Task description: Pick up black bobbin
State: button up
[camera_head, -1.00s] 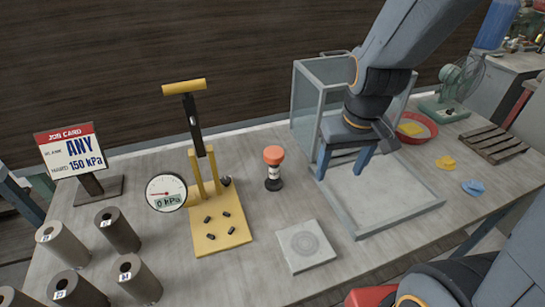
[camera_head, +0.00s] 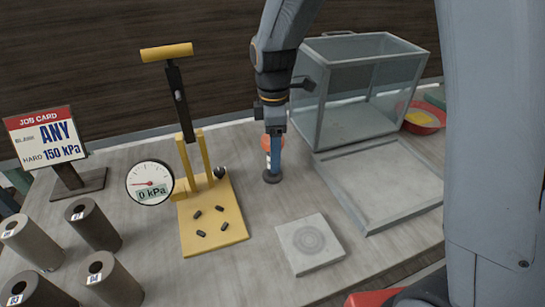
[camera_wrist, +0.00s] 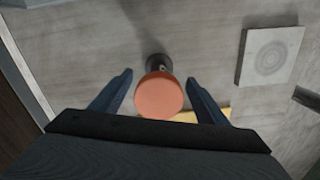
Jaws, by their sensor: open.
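The black bobbin (camera_head: 272,178) stands upright on the table, right of the yellow press; I take it to be the dark piece with the round orange top. In the wrist view its orange top (camera_wrist: 158,96) lies between my fingers, with part of its dark base (camera_wrist: 157,62) beyond. My gripper (camera_head: 274,160) points down at it and hides much of it in the head view. In the wrist view my gripper (camera_wrist: 159,77) is open, with a finger on each side and visible gaps to the orange top. Finger height against it is hard to tell.
The yellow press (camera_head: 215,235) with small black pieces and a gauge (camera_head: 150,183) stands left. A glass-sided box (camera_head: 365,85) and shallow grey tray (camera_head: 385,185) are right. A pale square slab (camera_head: 310,262) lies in front. Several grey cylinders (camera_head: 95,225) stand front left.

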aim_at(269, 177)
jog(key=shift+a+f+p, duration=0.1)
jog(key=shift+f+p, duration=0.75)
jog(key=shift+f, duration=1.85)
jog(key=c, duration=1.3)
jog(key=shift+r, duration=0.1)
